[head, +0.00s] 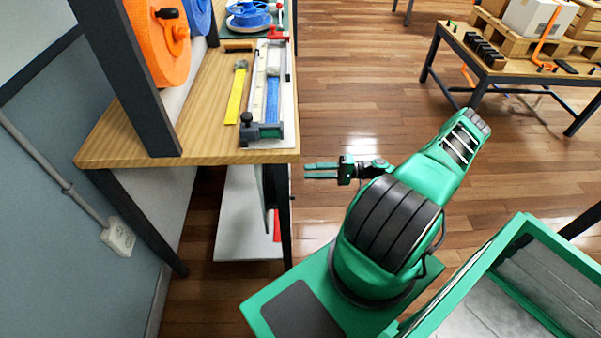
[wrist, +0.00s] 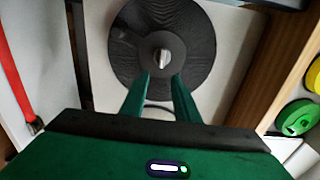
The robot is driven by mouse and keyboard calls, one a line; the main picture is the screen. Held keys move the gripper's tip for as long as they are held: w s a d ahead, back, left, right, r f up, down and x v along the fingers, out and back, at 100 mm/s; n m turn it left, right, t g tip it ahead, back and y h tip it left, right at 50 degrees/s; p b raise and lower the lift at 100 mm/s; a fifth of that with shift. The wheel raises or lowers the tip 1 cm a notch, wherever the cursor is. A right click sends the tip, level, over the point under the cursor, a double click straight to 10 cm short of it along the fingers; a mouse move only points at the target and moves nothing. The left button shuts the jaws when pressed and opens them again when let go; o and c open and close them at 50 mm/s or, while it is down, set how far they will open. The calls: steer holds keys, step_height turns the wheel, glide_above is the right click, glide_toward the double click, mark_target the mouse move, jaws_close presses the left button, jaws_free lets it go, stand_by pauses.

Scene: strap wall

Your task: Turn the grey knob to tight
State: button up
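A grey knob (wrist: 162,58) sits at the centre of a round black disc (wrist: 128,62) in the wrist view. A light line shows on the knob's face; I cannot read any tight marking. My gripper (wrist: 160,76) is open and empty. Its two green fingers point at the disc, with the knob just beyond and between their tips, apart from them as far as I can tell. In the head view my gripper (head: 306,170) is beside the bench, just below top height, pointing left. The knob is hidden in that view.
The wooden bench top (head: 205,105) holds a strap tool (head: 262,130), a yellow strap (head: 236,95) and reels. A red strap (wrist: 14,75) hangs at left in the wrist view, with green (wrist: 296,118) and yellow reels at right. The floor (head: 350,100) behind my arm is clear.

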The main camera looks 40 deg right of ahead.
steer(key=shift+v, duration=2.2)
steer(key=s+a+r+n+g+h, duration=0.1)
steer(key=s+a+r+g+h, duration=0.2)
steer(key=r, duration=0.6)
steer(key=s+r+n+g+h, duration=0.1)
steer(key=r+g+h, duration=0.35)
steer(key=r, duration=0.45)
steer(key=s+a+r+g+h, duration=0.25)
steer(key=r+g, duration=0.25)
steer(key=r, duration=0.5)
steer(key=s+a+r+t+h, duration=0.1)
steer(key=s+a+r+h, duration=0.1)
steer(key=s+r, duration=0.4)
steer(key=s+a+r+m+t+h, duration=0.1)
steer(key=s+a+r+h, duration=0.1)
steer(key=s+a+r, duration=0.2)
steer(key=shift+s+a+r+h, duration=0.35)
steer(key=shift+s+r, duration=1.45)
steer(key=shift+s, duration=1.8)
steer(key=shift+d+t, duration=0.1)
steer(key=shift+t, duration=0.15)
